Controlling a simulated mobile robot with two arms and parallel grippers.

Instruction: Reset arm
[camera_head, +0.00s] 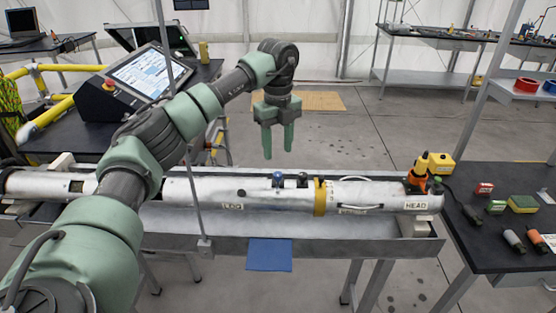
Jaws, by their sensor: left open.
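My left arm (205,110) comes in from the lower left and reaches up and over to the middle of the view. My left gripper (278,142) hangs from it, pointing down, with its two green fingers apart and nothing between them. It is above and behind a long silvery tube (260,190), apart from it as far as I can tell. My right arm and right gripper are not in the view.
The tube lies in a metal trough (330,245), with a blue cloth (269,254) over its front edge. A control console (140,75) stands at the left. A dark table (490,245) with small tools and an orange-yellow device (421,170) are at the right.

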